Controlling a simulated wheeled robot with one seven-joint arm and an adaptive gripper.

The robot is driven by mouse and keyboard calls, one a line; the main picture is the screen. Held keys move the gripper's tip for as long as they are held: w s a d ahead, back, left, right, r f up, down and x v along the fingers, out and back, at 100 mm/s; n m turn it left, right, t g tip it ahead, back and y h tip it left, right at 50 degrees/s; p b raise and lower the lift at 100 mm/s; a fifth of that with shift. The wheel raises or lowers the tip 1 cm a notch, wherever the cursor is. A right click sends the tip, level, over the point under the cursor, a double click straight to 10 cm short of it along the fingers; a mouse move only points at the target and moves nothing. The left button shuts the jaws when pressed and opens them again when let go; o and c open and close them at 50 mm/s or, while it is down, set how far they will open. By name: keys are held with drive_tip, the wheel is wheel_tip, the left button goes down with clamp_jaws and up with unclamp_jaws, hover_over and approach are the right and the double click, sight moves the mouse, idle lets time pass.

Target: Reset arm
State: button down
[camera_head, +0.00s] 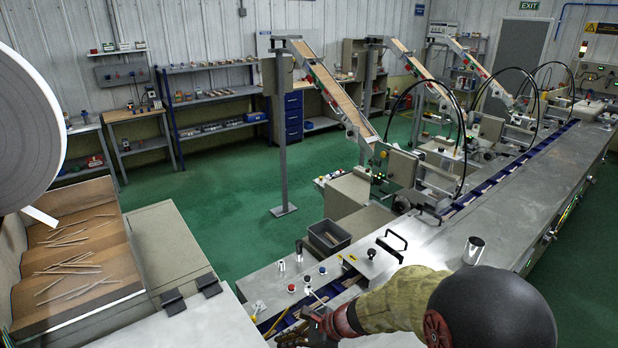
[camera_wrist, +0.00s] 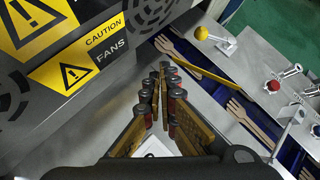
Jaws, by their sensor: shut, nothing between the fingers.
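My gripper (camera_head: 292,335) is at the bottom centre of the head view, low beside the near end of the machine. In the wrist view its two rows of finger pads (camera_wrist: 163,72) converge at the tips, and the gripper is shut with nothing held. Wooden forks (camera_wrist: 247,122) lie in a blue channel (camera_wrist: 288,152) to the right of the fingers in the wrist view. Another wooden fork (camera_wrist: 184,56) lies just beyond the fingertips. Whether the fingers touch any fork I cannot tell.
A panel with a red button (camera_wrist: 272,86) and a yellow-knobbed lever (camera_wrist: 204,33) borders the channel. Yellow caution labels (camera_wrist: 75,62) mark a grey housing close on the left. A grey bin (camera_head: 326,237), a metal cylinder (camera_head: 473,250) and a tray of sticks (camera_head: 75,322) stand around.

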drive_tip(key=s+n, duration=0.2)
drive_tip(key=s+d+n+g, duration=0.1)
drive_tip(key=s, duration=0.1)
drive_tip(key=s+d+r+n+g+h, duration=0.1)
drive_tip(key=s+n, duration=0.1)
drive_tip(key=shift+s+d+n, duration=0.2)
drive_tip(key=shift+s+n, duration=0.1)
drive_tip(key=shift+s, duration=0.05)
drive_tip(key=s+d+r+n+t+h+b, duration=0.2)
drive_tip(key=s+d+r+n, duration=0.4)
drive_tip(key=d, duration=0.5)
drive_tip(key=s+d+r+n+t+h+b, duration=0.3)
drive_tip(key=s+d+r+n+h+b, duration=0.2)
drive_tip(key=s+d+r, duration=0.4)
drive_tip(key=d+r+n+h, duration=0.1)
drive_tip(key=d+n, duration=0.1)
drive_tip(key=d, duration=0.1)
drive_tip(key=shift+s+r, duration=0.4)
